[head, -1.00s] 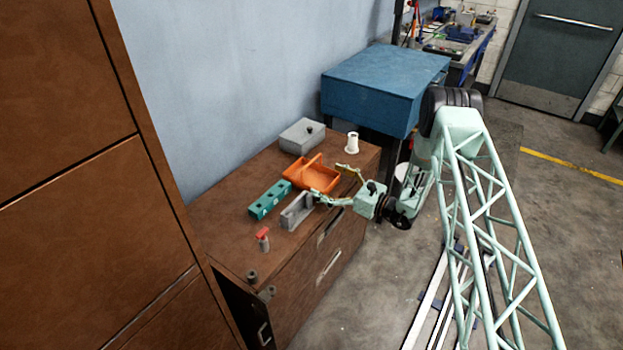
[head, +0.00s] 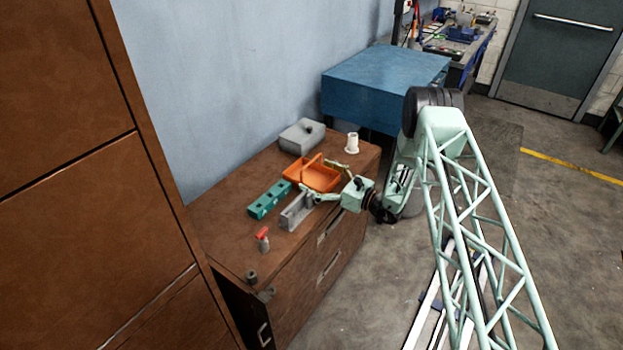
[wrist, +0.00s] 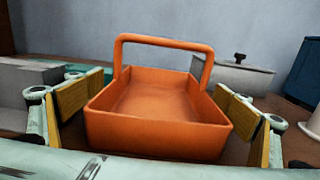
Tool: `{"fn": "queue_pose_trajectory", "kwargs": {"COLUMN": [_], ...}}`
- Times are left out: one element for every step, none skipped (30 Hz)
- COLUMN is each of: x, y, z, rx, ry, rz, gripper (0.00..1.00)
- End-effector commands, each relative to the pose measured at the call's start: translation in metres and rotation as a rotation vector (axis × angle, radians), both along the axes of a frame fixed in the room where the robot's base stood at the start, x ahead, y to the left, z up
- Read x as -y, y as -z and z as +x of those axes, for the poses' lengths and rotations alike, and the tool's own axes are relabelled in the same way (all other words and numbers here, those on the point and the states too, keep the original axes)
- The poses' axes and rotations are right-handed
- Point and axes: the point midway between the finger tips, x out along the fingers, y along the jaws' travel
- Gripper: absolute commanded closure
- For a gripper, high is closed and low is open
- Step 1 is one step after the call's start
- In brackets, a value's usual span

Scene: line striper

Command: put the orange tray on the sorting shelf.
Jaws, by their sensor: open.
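The orange tray (head: 318,177), an open box with a raised hoop handle, sits on the brown wooden cabinet top. In the wrist view the tray (wrist: 158,137) fills the middle, empty inside. My gripper (head: 318,179) is open, its yellow-padded fingers on either side of the tray's near part. In the wrist view the fingers of my gripper (wrist: 160,112) stand left and right of the tray; I cannot tell whether either pad touches it. I cannot tell which surface is the sorting shelf.
On the cabinet top (head: 220,218) stand a teal block with holes (head: 269,199), a grey block (head: 296,210) close to my gripper, a grey lidded box (head: 301,136), a white spool (head: 352,143) and a red-topped item (head: 263,238). A blue box-like unit (head: 385,85) is behind.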

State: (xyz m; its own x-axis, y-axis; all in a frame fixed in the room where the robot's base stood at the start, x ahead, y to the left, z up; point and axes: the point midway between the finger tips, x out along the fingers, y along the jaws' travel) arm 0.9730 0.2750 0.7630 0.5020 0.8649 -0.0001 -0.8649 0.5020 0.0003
Motion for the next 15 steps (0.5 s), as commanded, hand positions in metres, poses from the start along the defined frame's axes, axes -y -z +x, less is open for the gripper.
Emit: {"fn": "queue_pose_trajectory", "kwargs": {"x": [0.0,0.0001,0.0001,0.0001,0.0001,0.0001,0.0002,0.0002,0.0002,0.0002,0.0002,0.0002,0.0002,0.0002,0.0002], "y": [0.0,0.0,0.0,0.0,0.0,0.0,0.0,0.0,0.0,0.0,0.0,0.0,0.0,0.0,0.0], "z": [0.0,-0.0001,-0.0001,0.0,0.0,-0.0001,0.0,0.0,0.0,0.0,0.0,0.0,0.0,0.0,0.0], "rx": [0.0,0.0,0.0,0.0,0.0,0.0,0.0,0.0,0.0,0.0,0.0,0.0,0.0,0.0,0.0], "ry": [0.0,0.0,0.0,0.0,0.0,0.0,0.0,0.0,0.0,0.0,0.0,0.0,0.0,0.0,0.0], "rz": [0.0,0.0,0.0,0.0,0.0,0.0,0.0,0.0,0.0,0.0,0.0,0.0,0.0,0.0,0.0], "gripper": [0.04,0.04,0.04,0.04,0.04,0.04,0.04,0.04,0.06,0.09,0.11,0.15,0.18,0.2,0.24]}}
